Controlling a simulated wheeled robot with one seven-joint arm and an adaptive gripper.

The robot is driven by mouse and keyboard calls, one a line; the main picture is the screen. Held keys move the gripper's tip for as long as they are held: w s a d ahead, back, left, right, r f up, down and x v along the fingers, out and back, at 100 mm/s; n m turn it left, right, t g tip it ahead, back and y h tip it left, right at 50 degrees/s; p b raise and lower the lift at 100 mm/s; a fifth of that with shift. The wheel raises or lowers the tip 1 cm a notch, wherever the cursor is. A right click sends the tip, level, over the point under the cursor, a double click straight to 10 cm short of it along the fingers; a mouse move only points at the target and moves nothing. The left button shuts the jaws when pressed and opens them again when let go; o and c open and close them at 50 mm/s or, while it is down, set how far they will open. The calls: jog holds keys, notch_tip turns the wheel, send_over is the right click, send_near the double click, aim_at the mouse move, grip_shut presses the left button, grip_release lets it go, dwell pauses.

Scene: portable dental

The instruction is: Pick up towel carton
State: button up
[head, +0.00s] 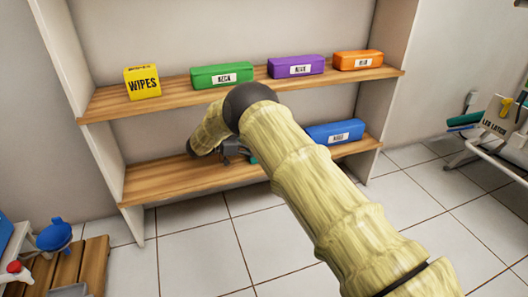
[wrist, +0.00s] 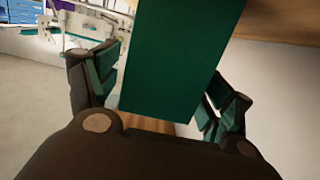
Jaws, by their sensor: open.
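In the wrist view a plain teal box (wrist: 175,60), likely the towel carton, stands out between the two fingers of my gripper (wrist: 160,100). No label shows on the face I see. The fingers are open, one on each side of the box, and a gap shows at the right finger. In the head view my gripper (head: 232,152) is at the lower wooden shelf (head: 160,183). The box is mostly hidden there behind my arm; a small teal patch shows beside the gripper, and I cannot tell whether it is box or finger pad.
The upper shelf (head: 105,103), above my gripper, holds a yellow wipes box (head: 142,83) and green (head: 222,75), purple (head: 296,66) and orange (head: 358,60) cases. A blue case (head: 335,132) lies right on the lower shelf. The shelf's left side panel (head: 90,100) is close. Floor in front is clear.

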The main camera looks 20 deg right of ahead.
jog(key=shift+d+f+b, duration=0.2)
jog(key=shift+d+b, duration=0.2)
jog(key=shift+d, duration=0.7)
jog(key=c, duration=1.1)
jog(key=shift+o, duration=0.2)
jog(key=shift+r, duration=0.1)
